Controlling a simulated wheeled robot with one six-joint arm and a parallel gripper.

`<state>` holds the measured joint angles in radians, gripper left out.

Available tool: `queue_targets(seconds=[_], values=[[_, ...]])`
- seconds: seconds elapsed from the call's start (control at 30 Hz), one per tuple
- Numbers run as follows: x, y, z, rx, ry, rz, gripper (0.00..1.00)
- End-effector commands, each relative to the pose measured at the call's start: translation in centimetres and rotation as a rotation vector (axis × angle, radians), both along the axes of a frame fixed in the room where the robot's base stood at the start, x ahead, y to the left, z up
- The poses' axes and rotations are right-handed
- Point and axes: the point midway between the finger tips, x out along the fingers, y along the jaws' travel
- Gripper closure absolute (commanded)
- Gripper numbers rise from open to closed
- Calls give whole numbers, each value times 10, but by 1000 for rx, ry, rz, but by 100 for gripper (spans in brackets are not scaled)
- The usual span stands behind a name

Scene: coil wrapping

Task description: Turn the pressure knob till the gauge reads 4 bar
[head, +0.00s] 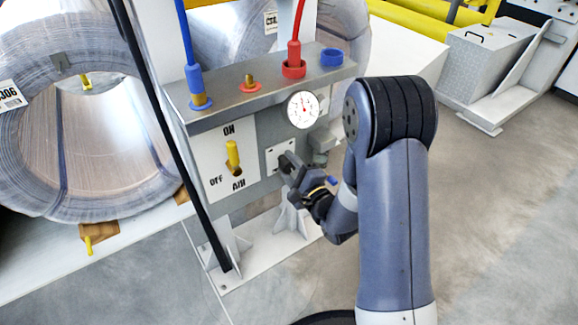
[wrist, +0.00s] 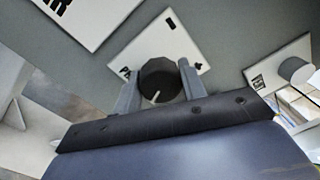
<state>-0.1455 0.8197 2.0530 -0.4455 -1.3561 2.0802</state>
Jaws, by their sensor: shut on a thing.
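The pressure knob (wrist: 160,82) is black and round with a white pointer mark, on a white plate (wrist: 184,52) on the grey panel. My gripper (wrist: 160,84) has one finger on each side of it and is shut on it. In the head view my gripper (head: 290,165) reaches the panel from the right and mostly hides the knob. The round white gauge (head: 302,110) sits above the knob at the right of the panel. Its red needle points roughly straight up; the numbers are too small to read.
A yellow lever (head: 232,157) with ON, Off and AIR labels is left of the knob. Blue and red hoses meet fittings on the shelf (head: 270,95) above. Open floor (head: 490,200) lies right.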

Motion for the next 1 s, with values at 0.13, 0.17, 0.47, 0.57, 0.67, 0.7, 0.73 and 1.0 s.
queue_targets(seconds=[0.13, 0.17, 0.47, 0.57, 0.67, 0.7, 0.73, 1.0], values=[[0, 0, 0, 102, 71, 0, 83], [0, 0, 0, 121, 84, -1, 83], [0, 0, 0, 264, 181, -1, 83], [0, 0, 0, 292, 200, -1, 83], [0, 0, 0, 311, 212, -1, 83], [0, 0, 0, 316, 216, -1, 83], [0, 0, 0, 319, 218, -2, 83], [0, 0, 0, 326, 223, -2, 83]])
